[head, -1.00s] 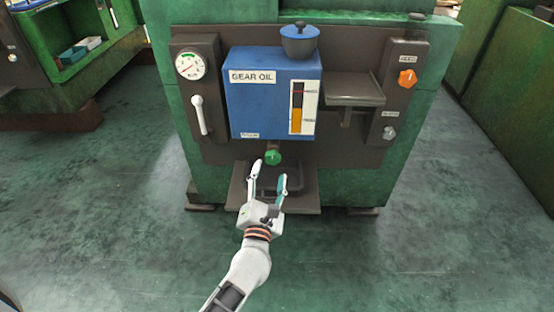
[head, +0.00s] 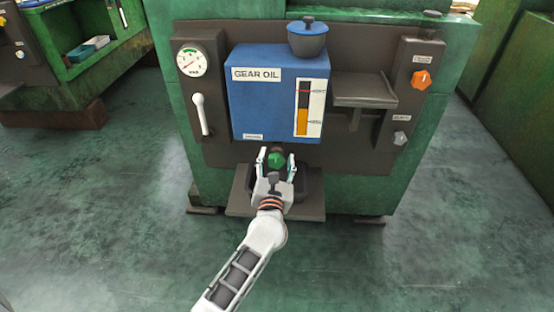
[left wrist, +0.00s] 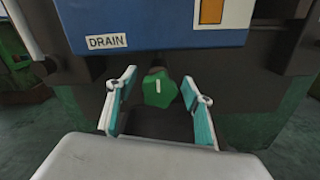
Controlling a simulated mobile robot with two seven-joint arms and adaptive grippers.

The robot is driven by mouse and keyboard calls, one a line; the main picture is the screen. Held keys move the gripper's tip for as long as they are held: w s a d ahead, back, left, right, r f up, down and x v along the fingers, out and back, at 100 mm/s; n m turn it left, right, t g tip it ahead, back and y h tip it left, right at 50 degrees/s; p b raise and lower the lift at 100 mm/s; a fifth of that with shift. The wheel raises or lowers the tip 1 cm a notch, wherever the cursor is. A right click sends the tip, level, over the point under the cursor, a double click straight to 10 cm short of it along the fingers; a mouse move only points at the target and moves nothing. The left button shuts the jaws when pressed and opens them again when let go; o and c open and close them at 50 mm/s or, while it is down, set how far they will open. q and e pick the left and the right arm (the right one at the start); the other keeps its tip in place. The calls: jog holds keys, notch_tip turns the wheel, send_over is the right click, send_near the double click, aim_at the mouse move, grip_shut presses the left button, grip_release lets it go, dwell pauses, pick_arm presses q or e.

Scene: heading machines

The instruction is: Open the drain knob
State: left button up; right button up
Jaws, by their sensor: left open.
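The green drain knob (head: 276,159) sits just below the blue gear oil tank (head: 262,95). In the left wrist view the knob (left wrist: 159,92) shows a white mark on its face, under the DRAIN label (left wrist: 106,41). My left gripper (head: 276,158) is open, with one finger on each side of the knob. In the left wrist view the left gripper's fingers (left wrist: 158,100) show clear gaps to the knob on both sides. My right gripper is not in view.
A dark tray (head: 240,204) lies below the knob. A gauge (head: 191,62) and white lever (head: 201,114) are left of the tank. An orange knob (head: 421,79), a grey knob (head: 400,138) and a shelf (head: 362,90) are to the right. The floor in front is clear.

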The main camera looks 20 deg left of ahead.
pick_arm(q)
jog(key=c, duration=1.1)
